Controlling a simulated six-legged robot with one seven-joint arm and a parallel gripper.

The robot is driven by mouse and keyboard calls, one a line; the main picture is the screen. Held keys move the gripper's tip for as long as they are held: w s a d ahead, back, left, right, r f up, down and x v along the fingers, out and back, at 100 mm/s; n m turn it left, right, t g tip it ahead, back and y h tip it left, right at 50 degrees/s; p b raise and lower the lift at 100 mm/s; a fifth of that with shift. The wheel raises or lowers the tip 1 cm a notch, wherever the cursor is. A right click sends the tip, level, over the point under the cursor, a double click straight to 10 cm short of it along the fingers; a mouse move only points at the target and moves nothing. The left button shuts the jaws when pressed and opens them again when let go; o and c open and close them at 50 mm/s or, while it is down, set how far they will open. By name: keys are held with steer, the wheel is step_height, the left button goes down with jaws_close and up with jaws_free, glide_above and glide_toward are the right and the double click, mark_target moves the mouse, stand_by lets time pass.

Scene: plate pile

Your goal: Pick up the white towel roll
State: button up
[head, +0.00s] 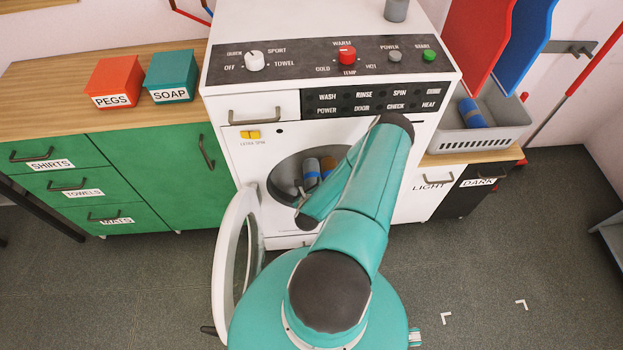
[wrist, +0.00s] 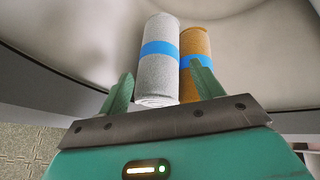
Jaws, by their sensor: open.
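The white towel roll (wrist: 158,62) looks light grey-white with a blue band and lies inside the washing machine drum (wrist: 90,45). In the wrist view its near end sits between the two green fingers of my gripper (wrist: 164,90). The gripper is open, with one finger at each side of the roll's near end; I cannot tell whether they touch it. An orange roll (wrist: 196,46) with a blue band lies close on the right, partly behind the right finger. In the head view the white roll (head: 311,172) shows in the door opening, and my arm hides much of the gripper.
The round door (head: 228,255) of the washing machine (head: 260,165) stands open to the left. A green cabinet (head: 150,165) stands left, and a grey basket (head: 480,140) with a blue roll (head: 471,112) stands right.

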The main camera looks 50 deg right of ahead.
mark_target(310, 179)
steer(key=x, duration=0.6)
steer(key=shift+w+a, duration=0.1)
steer(key=shift+c, duration=0.3)
steer(key=c, duration=0.7)
steer(key=shift+c, duration=0.4)
steer(key=shift+r, duration=0.1)
